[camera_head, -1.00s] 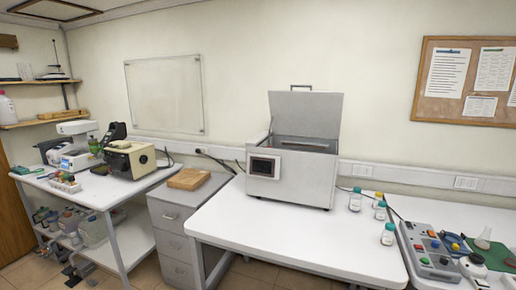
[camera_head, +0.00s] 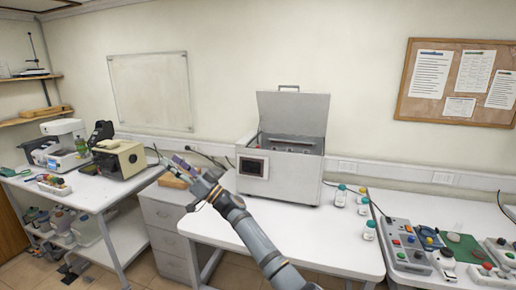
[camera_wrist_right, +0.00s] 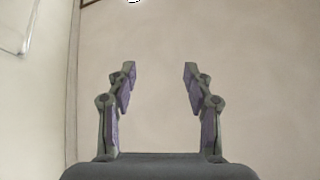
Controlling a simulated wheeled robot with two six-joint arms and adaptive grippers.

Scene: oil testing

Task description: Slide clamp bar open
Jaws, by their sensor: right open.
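A grey metal box machine (camera_head: 285,175) stands on the white table with its lid (camera_head: 292,112) raised. A dark display panel (camera_head: 253,166) is on its front left. Inside the open top, dark bars or fittings (camera_head: 290,146) show, but they are too small to tell which is the clamp bar. My right gripper (camera_head: 180,166) is in the air left of the machine, above the drawer cabinet, apart from the machine. In the right wrist view its two fingers (camera_wrist_right: 158,88) are spread with nothing between them, facing a bare wall. My left gripper is not in view.
Small capped bottles (camera_head: 362,198) stand right of the machine. A control panel with coloured buttons (camera_head: 407,242) is at the right. The white table's front (camera_head: 330,255) is clear.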

